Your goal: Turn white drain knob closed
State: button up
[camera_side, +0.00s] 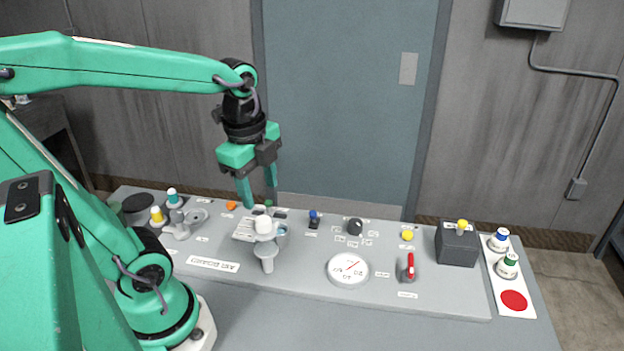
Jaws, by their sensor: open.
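A white knob (263,225) stands upright near the middle left of the grey panel, on a pale fitting with a post in front of it. Its label is too small to read, and I cannot tell its turn position. My gripper (257,198) hangs pointing down just above and behind the white knob in the picture. Its two green fingers are apart with nothing between them. The fingers look clear of the knob, though depth is hard to judge.
The panel (440,296) also carries a round dial (347,269), a red lever (410,267), a black knob (355,227), a blue-topped switch (313,218) and a yellow button (407,236). A dark box (457,245) stands right. Bottles (508,265) stand on a white strip.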

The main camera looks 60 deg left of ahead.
aim_at(262, 220)
jog(key=shift+a+f+m+g, duration=0.1)
jog(key=shift+a+m+g, duration=0.1)
jog(key=shift+m, duration=0.45)
jog(key=shift+a+f+m+g, duration=0.1)
jog(key=shift+a+m+g, duration=0.1)
jog(key=shift+m, duration=0.45)
jog(key=shift+f, duration=0.1)
jog(key=shift+w+f, duration=0.15)
jog(key=shift+f, duration=3.7)
jog(key=c, duration=1)
